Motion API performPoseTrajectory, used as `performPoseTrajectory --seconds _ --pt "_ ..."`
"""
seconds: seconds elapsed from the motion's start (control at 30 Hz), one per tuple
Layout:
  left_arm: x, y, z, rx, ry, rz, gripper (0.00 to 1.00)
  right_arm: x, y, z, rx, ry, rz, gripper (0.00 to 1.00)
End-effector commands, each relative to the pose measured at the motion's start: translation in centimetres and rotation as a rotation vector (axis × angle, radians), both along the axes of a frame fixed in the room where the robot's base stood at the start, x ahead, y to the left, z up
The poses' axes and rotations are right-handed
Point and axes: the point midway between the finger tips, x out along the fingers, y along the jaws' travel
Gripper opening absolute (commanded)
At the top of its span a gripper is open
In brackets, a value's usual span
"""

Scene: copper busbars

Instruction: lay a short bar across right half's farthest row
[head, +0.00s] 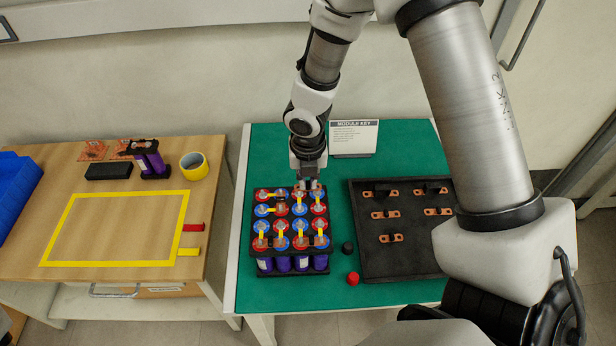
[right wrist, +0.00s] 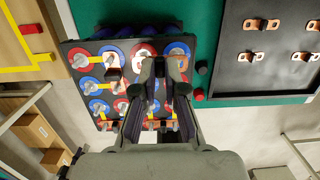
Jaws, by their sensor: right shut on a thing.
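The battery module (head: 290,262) stands on the green table, a block of purple cells with red and blue ringed tops; it also shows in the right wrist view (right wrist: 72,62). Several bars lie across its tops. My right gripper (head: 308,184) points down over the right half's farthest row. It is shut on a short bar, mostly hidden between the fingers; I cannot tell whether the bar touches the terminals. The gripper also shows in the right wrist view (right wrist: 165,72). Loose copper bars (head: 383,214) lie in the black tray (head: 365,262). My left gripper is out of view.
A black cap (head: 347,247) and a red cap (head: 352,278) lie between module and tray. A module key sign (head: 354,137) stands behind. The wooden table at left holds a yellow tape outline (head: 118,263), a tape roll (head: 193,166) and a purple cell piece (head: 150,163).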

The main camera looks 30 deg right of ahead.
Motion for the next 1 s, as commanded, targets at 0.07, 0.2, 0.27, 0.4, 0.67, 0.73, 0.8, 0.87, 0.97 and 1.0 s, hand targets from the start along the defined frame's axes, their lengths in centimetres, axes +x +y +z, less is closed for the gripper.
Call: performPoseTrajectory --seconds 0.07,0.2,0.27,0.4,0.67,0.73,0.8,0.87,0.97,1.0 --pt "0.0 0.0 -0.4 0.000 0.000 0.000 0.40 0.0 0.0 -0.5 0.001 0.001 0.000 0.00" --pt "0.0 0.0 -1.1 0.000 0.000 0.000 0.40 0.0 0.0 -1.4 0.001 0.001 0.000 0.00" --pt "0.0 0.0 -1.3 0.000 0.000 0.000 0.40 0.0 0.0 -1.6 0.000 0.000 0.001 0.00" --pt "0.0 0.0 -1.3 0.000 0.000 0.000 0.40 0.0 0.0 -1.7 0.001 -0.001 0.000 0.17" --pt "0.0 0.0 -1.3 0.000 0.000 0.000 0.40 0.0 0.0 -1.7 0.000 0.000 0.000 0.40" --pt "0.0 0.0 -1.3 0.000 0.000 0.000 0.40 0.0 0.0 -1.7 0.000 0.000 0.000 0.40" --pt "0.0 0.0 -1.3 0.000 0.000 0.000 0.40 0.0 0.0 -1.7 0.000 0.000 0.000 0.40" --pt "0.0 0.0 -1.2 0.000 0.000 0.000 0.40 0.0 0.0 -1.7 0.000 0.000 0.000 0.40" --pt "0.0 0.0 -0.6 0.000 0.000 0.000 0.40 0.0 0.0 -1.1 0.000 0.000 0.000 0.40" --pt "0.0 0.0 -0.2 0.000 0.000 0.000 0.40 0.0 0.0 -0.7 0.000 0.000 0.000 0.40"
